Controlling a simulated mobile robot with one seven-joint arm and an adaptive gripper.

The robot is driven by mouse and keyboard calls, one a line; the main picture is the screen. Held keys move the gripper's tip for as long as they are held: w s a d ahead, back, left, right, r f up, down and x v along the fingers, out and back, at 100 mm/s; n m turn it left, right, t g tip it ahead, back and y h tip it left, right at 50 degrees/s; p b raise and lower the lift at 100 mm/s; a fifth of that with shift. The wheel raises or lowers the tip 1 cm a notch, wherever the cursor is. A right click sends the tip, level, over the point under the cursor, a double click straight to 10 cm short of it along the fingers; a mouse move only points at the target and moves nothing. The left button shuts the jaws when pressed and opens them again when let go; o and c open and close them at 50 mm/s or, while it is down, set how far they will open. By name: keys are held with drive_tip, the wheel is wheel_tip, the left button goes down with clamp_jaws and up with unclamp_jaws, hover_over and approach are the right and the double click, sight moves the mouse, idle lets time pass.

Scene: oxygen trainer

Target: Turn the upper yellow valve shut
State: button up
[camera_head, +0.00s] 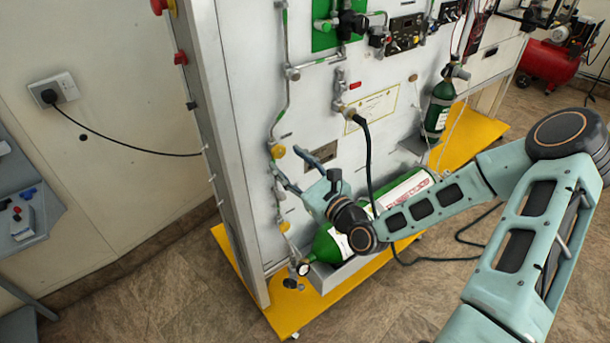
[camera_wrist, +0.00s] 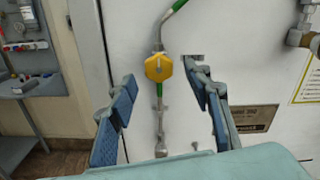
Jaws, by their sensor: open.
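The upper yellow valve (camera_head: 278,151) is a small knob on the pipe running down the left of the white panel. In the wrist view the valve (camera_wrist: 158,68) shows face-on, with green pipe above and below it. My gripper (camera_head: 288,159) is open, its fingers pointing at the panel near the valve. In the wrist view the blue-padded fingers stand to the left and right of the valve, with clear gaps on both sides. No contact shows. A lower yellow valve (camera_head: 284,226) sits further down the same pipe.
A green cylinder (camera_head: 327,245) lies on the yellow base (camera_head: 291,311) below my gripper. A black hose (camera_head: 369,165) hangs right of it. A metal plate (camera_wrist: 254,118) is fixed to the panel right of the valve. A grey table (camera_head: 32,226) stands at the left.

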drive_tip(key=v, duration=0.8)
drive_tip(key=shift+s+d, duration=0.2)
drive_tip(key=shift+d, duration=0.05)
